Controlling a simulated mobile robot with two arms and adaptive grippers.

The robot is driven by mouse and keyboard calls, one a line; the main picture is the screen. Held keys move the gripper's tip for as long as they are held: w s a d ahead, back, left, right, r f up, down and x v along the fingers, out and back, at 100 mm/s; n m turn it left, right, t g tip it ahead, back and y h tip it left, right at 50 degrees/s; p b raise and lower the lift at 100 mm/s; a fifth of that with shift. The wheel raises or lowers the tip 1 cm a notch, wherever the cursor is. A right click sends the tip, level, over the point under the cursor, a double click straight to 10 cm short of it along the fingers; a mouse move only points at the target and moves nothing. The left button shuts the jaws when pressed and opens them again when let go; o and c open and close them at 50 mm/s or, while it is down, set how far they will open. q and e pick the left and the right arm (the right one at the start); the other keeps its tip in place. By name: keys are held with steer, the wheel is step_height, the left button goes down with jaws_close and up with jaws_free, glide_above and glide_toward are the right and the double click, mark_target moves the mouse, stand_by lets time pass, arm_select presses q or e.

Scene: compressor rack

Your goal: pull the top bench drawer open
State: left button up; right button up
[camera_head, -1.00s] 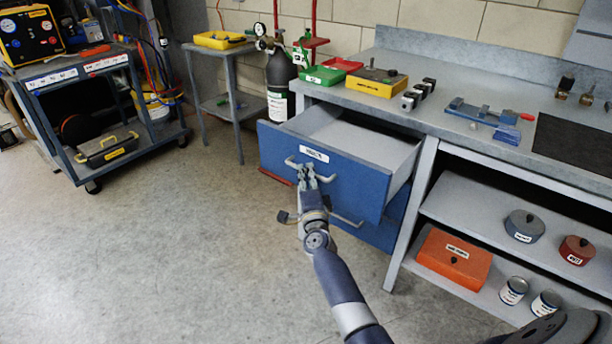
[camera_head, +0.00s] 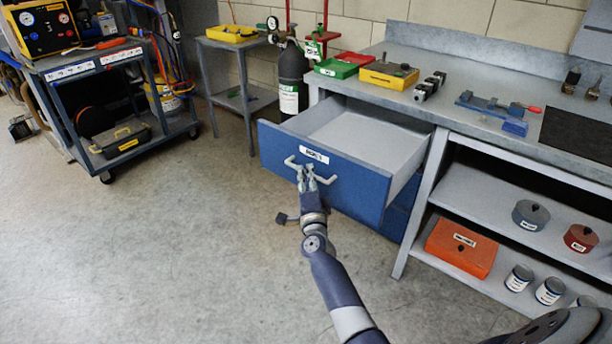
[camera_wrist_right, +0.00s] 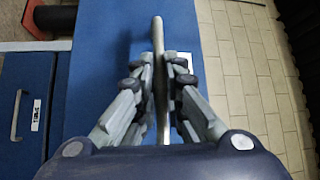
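The top bench drawer (camera_head: 342,178) has a blue front with a white label and a bar handle (camera_head: 327,180). It stands well out from the bench, and its empty grey inside shows from above. A lower blue drawer (camera_head: 398,218) is partly hidden under the top one. My left gripper is not in view.
The bench top (camera_head: 440,112) carries a yellow box (camera_head: 388,76), a green tray (camera_head: 336,68) and a blue vise (camera_head: 492,106). An open shelf (camera_head: 480,205) is to the right. A gas cylinder (camera_head: 292,80) stands behind the drawer.

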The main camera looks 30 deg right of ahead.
steer(key=o, duration=0.4)
steer(key=v, duration=1.2)
